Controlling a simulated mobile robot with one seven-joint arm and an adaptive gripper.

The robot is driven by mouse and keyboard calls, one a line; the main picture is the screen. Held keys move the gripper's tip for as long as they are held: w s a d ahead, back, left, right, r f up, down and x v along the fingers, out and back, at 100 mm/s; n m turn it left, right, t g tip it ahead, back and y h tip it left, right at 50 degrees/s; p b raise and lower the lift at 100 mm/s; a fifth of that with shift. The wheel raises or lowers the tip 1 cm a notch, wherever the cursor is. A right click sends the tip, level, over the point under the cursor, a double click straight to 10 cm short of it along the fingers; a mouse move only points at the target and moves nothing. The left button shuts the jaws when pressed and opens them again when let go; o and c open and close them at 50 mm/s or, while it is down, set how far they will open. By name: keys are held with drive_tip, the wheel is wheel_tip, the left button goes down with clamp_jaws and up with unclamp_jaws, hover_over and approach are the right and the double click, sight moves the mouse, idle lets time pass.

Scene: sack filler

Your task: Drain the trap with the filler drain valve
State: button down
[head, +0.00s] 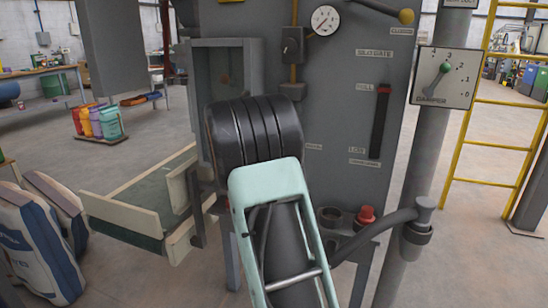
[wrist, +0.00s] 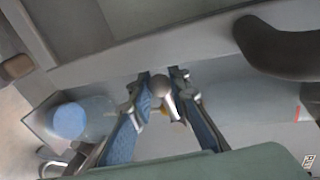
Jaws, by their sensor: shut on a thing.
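My gripper (wrist: 163,90) shows in the wrist view with its two blue-padded fingers closed around a small grey ball knob (wrist: 160,86) on a short pale stem. I take this to be the handle of the filler drain valve; a bit of yellow shows beside it. To the left in the wrist view is a round blue face on a clear, pale body (wrist: 69,121), which may be the trap. It stands apart from the fingers. In the head view my own arm hides the gripper and the valve, so the handle's angle is hard to tell.
The grey filler cabinet (head: 345,135) stands ahead, with a gauge (head: 324,20) and a damper plate (head: 446,77) at right. A red knob (head: 366,215) and a dark pipe (head: 375,235) are right of my arm. Sacks (head: 40,240) stand at left.

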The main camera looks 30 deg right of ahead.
drive_tip(key=shift+r+m, duration=0.2)
drive_tip(key=shift+m, duration=0.1)
drive_tip(key=shift+r, duration=0.1)
idle(0.3)
drive_tip(key=c, duration=1.8)
unclamp_jaws()
drive_tip(key=shift+a, duration=0.1)
drive_tip(key=v, duration=1.2)
